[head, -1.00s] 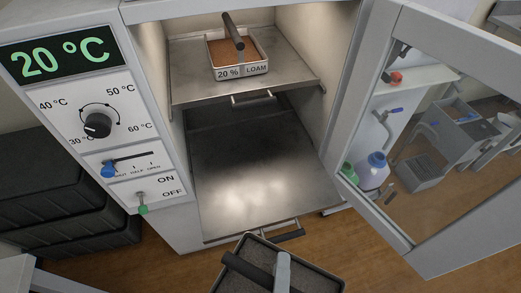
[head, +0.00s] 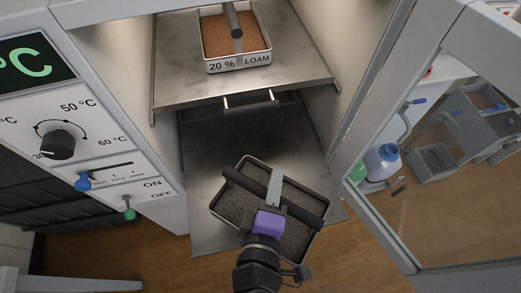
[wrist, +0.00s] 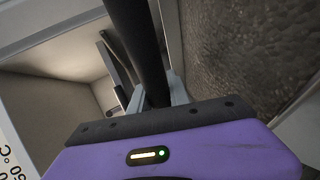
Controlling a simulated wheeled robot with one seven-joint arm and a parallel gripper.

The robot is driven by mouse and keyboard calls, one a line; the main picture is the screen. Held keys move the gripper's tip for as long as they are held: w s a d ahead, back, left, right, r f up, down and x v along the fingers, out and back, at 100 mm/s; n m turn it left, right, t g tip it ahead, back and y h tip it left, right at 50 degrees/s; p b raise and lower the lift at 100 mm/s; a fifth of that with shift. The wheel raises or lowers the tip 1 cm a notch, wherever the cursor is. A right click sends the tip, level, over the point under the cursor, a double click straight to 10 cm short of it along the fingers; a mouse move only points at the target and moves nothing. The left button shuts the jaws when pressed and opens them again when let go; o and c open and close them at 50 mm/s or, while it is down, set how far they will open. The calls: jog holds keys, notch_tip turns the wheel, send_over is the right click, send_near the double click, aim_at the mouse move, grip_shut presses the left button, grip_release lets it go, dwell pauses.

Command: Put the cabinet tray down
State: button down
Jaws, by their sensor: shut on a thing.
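The cabinet tray (head: 232,206) is a metal tray of dark grey soil with a black bar handle across its top. It is held at an angle over the front of the lower pulled-out shelf (head: 205,150); whether it touches the shelf I cannot tell. My gripper (head: 275,190) is shut on the tray's black handle. In the wrist view the handle (wrist: 138,50) runs between my fingers, with the dark soil (wrist: 245,50) at right. My gripper hides part of the tray.
A second tray (head: 240,62) labelled "20 % LOAM" sits on the upper shelf (head: 180,75). The open glass door (head: 410,255) stands at right. The control panel (head: 95,135) is at left. The rear of the lower shelf is clear.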

jog(key=w+a, duration=0.3)
jog(key=w, duration=0.8)
jog(key=shift+w+a+f, duration=0.1)
jog(key=shift+f, duration=1.5)
jog(key=shift+w+a+f, duration=0.1)
jog(key=shift+f, duration=1.5)
jog(key=shift+w+f, duration=0.1)
jog(key=shift+f, duration=0.1)
jog(key=shift+f, duration=0.1)
jog(key=c, duration=1.2)
grip_release()
jog(key=shift+f, duration=0.1)
jog(key=shift+c, duration=0.2)
